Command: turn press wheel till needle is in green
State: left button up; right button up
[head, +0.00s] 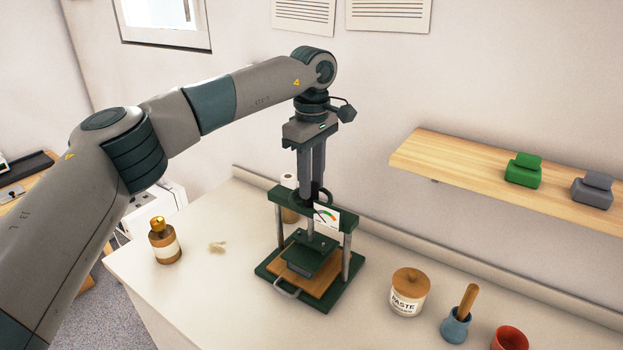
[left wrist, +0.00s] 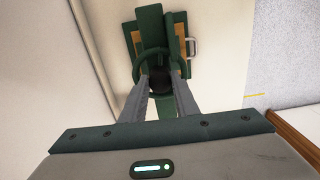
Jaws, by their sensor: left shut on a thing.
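The green press (head: 275,268) stands on the counter, with two steel posts and a green plate above a wooden board. Its dark green wheel (head: 328,196) is at the top, partly hidden by my fingers. My left gripper (head: 310,200) points down from above and is shut on the wheel. In the left wrist view, its two grey fingers (left wrist: 163,84) reach the wheel (left wrist: 139,60) around a dark hub. The white gauge (head: 327,216) with a coloured arc faces the head camera. Its needle is too small to read surely. My right gripper is out of view.
A brown bottle (head: 164,242) stands left of the press. A paste jar (head: 408,292), a blue mortar with pestle (head: 456,326) and a red cup (head: 510,339) stand to the right. A wooden shelf (head: 460,172) juts from the wall. The counter's front left is clear.

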pick_arm(q)
jog(key=m, duration=0.5)
jog(key=shift+w+r+m, duration=0.1)
jog(key=shift+r+m, duration=0.15)
jog(key=shift+m, duration=0.05)
jog(key=shift+m+p, duration=0.35)
jog(key=shift+m, duration=0.55)
jog(key=m, duration=0.2)
jog(key=shift+a+m, duration=0.1)
jog(key=shift+m, duration=1.3)
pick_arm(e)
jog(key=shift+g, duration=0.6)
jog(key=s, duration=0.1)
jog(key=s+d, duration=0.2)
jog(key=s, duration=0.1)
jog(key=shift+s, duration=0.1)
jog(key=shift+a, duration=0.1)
pick_arm(q)
jog(key=o, duration=1.1)
jog(key=shift+c, duration=0.2)
jog(key=shift+f, duration=0.1)
